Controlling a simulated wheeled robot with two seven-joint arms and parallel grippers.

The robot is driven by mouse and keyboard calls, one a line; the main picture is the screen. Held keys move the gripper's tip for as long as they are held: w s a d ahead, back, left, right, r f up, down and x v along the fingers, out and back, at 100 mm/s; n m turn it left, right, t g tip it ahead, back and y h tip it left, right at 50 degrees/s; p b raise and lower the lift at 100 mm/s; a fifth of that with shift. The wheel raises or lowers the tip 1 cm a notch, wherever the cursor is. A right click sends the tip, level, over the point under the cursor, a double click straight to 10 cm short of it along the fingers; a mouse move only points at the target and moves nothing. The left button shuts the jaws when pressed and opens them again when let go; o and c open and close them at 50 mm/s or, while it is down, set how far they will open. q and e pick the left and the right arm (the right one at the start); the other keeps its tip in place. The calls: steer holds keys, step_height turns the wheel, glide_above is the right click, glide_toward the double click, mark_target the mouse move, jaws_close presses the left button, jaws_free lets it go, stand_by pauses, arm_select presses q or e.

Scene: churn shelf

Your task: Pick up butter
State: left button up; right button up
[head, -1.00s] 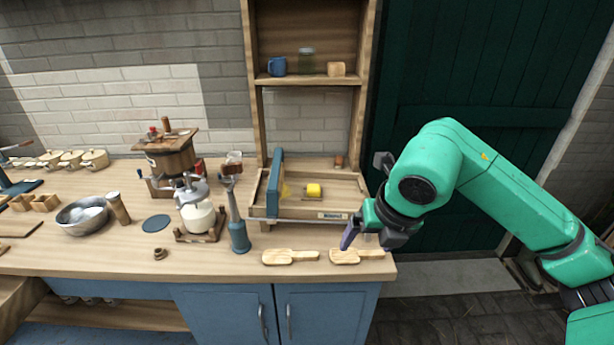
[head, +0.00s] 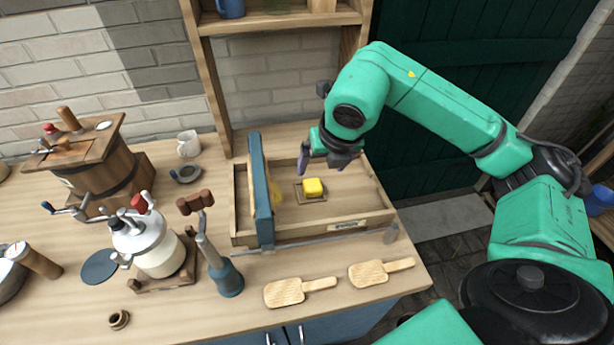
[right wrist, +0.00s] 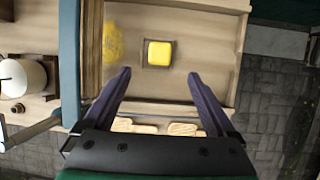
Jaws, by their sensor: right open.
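The butter is a small yellow block (head: 313,187) on a small flat square base inside a shallow wooden tray (head: 370,219). It also shows in the right wrist view (right wrist: 159,53), ahead of the fingers and between their lines. My right gripper (head: 318,160) is above the tray, close behind the butter in the head view, and does not touch it. Its two purple fingers (right wrist: 161,100) are spread apart with nothing between them. My left gripper is not in view.
A blue upright board (head: 261,190) stands across the tray, left of the butter, with a yellow smear beside it. Two wooden paddles (head: 300,290) lie in front. A shelf frame (head: 205,80) rises behind.

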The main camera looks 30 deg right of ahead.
mark_target(313, 184)
steer(key=p+x, duration=0.4)
steer(key=x, duration=0.6)
steer(key=shift+w+f, duration=0.15)
steer(key=shift+f, duration=0.3)
steer(key=shift+w, duration=0.1)
steer(key=shift+c, duration=1.2)
jaws_close()
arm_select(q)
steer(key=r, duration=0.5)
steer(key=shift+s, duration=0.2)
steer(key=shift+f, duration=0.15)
